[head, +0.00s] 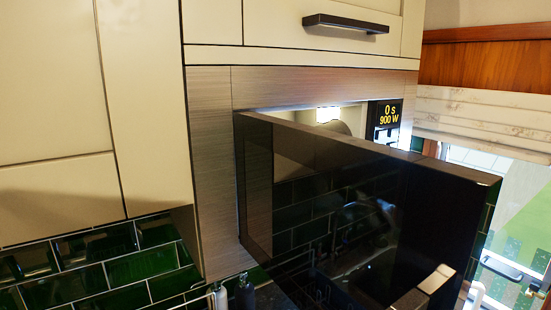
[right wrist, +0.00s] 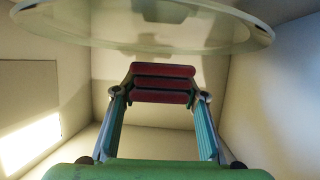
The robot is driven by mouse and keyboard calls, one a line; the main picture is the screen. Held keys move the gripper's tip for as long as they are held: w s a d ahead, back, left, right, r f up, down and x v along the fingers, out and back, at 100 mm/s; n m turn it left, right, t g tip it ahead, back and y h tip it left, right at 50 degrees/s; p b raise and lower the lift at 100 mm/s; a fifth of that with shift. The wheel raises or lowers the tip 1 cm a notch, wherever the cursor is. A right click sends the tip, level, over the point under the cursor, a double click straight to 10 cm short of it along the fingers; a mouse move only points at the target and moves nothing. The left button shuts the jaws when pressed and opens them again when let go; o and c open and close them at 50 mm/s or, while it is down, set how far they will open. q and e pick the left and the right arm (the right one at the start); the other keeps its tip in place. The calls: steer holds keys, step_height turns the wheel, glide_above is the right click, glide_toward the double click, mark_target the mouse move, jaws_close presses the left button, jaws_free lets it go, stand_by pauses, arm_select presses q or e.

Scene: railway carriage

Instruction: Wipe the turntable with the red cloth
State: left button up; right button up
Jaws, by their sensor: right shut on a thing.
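The glass turntable (right wrist: 160,30) shows as a clear disc across the top of the right wrist view, inside the pale microwave cavity. My right gripper (right wrist: 163,96) is inside the cavity, shut on the folded red cloth (right wrist: 163,83). The cloth shows as stacked red layers between the fingertips. It appears below the disc's rim in the picture; I cannot tell whether they touch. In the head view the microwave door (head: 340,200) stands open and hides the turntable, the cloth and my right gripper. My left gripper is not in view.
The lit opening and the display (head: 388,114), reading 0 s and 900 W, show above the door. A drawer handle (head: 345,23) sticks out above. Green tiles (head: 105,270) and bottles (head: 245,292) are below left. A window (head: 520,200) is at the right.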

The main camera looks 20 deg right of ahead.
steer(key=shift+a, duration=0.2)
steer(key=shift+d, duration=0.15)
steer(key=shift+f+b, duration=0.85)
steer(key=shift+f, duration=0.65)
stand_by(0.4)
steer(key=shift+d+p, duration=0.45)
steer(key=shift+d, duration=0.35)
steer(key=shift+w+d+p, duration=0.25)
steer(key=shift+d+p, duration=0.05)
steer(key=shift+d, duration=0.7)
steer(key=shift+s+a, duration=0.15)
steer(key=shift+a, duration=0.85)
steer(key=shift+s+a, duration=0.1)
steer(key=shift+a, duration=0.85)
steer(key=shift+d+r, duration=0.1)
